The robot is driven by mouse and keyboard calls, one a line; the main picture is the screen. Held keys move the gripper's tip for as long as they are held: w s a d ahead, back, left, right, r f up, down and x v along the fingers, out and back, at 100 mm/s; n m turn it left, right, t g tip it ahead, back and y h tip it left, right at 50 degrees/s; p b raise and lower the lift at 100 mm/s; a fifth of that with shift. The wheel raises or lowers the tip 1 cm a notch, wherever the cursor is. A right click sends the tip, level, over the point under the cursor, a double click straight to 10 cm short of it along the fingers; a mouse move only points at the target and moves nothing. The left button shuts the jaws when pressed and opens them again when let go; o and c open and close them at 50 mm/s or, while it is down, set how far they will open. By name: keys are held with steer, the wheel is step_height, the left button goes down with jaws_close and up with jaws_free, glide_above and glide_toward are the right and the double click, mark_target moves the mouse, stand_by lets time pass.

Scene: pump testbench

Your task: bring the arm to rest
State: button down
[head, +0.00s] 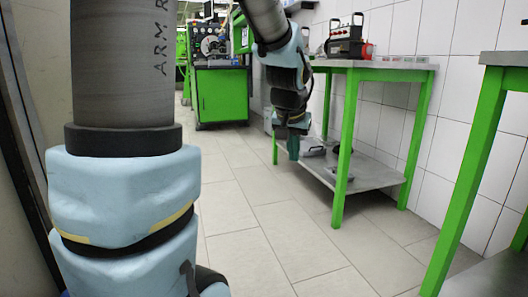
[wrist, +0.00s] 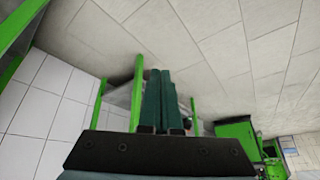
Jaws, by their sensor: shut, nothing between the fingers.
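My gripper (head: 293,148) hangs pointing down at the end of my arm in the head view, in front of the left end of a green-legged table. In the wrist view my gripper (wrist: 160,74) shows as two dark green fingers lying close together. The fingers are shut and nothing is seen between them. My arm's large grey and light blue links fill the left of the head view and hide part of the floor and wall.
A green-legged table (head: 385,66) with a lower shelf (head: 362,170) stands along the tiled wall, bearing a control box (head: 346,46). Another green-legged table (head: 508,58) is at the near right. A green cabinet (head: 222,95) stands farther back. The tiled floor (head: 250,215) between is clear.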

steer(key=s+a+f+n+g+y+p, duration=0.1)
steer(key=s+a+f+n+g+p, duration=0.15)
steer(key=s+a, duration=0.45)
steer(key=s+a+f+n+g+p, duration=0.1)
steer(key=s+a+f+g+p, duration=0.1)
steer(key=s+a+f, duration=0.35)
step_height(320, 180, up, 39)
steer(key=a+p, duration=0.2)
steer(key=p, duration=3.5)
steer(key=shift+t, duration=0.35)
